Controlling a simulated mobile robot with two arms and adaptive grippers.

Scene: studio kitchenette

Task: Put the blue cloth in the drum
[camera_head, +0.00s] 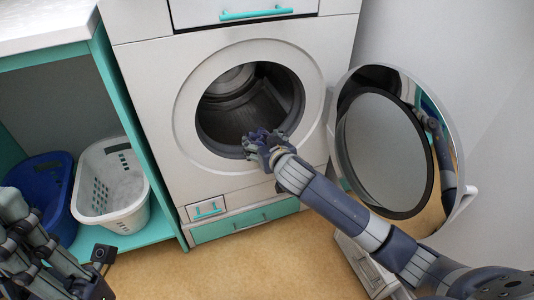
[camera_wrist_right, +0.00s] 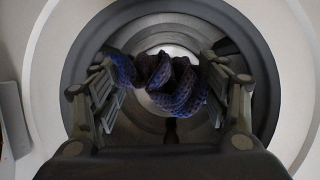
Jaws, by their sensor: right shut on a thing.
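The washing machine's drum (camera_head: 240,115) is open and dark inside. My right gripper (camera_head: 262,143) is at the lower front of the round opening. In the right wrist view, the bunched dark blue knitted cloth (camera_wrist_right: 180,85) is held between the fingers of the right gripper (camera_wrist_right: 165,88), with the drum behind it. The cloth cannot be made out in the head view, where the gripper hides it. My left gripper (camera_head: 35,250) is at the lower left, partly cut off by the frame; its finger opening is unclear.
The round door (camera_head: 385,150) stands open to the right, beside my right arm. A white basket (camera_head: 112,185) and a blue basket (camera_head: 60,220) sit on the teal shelf at left. A teal drawer (camera_head: 243,220) is below the opening. The floor in front is clear.

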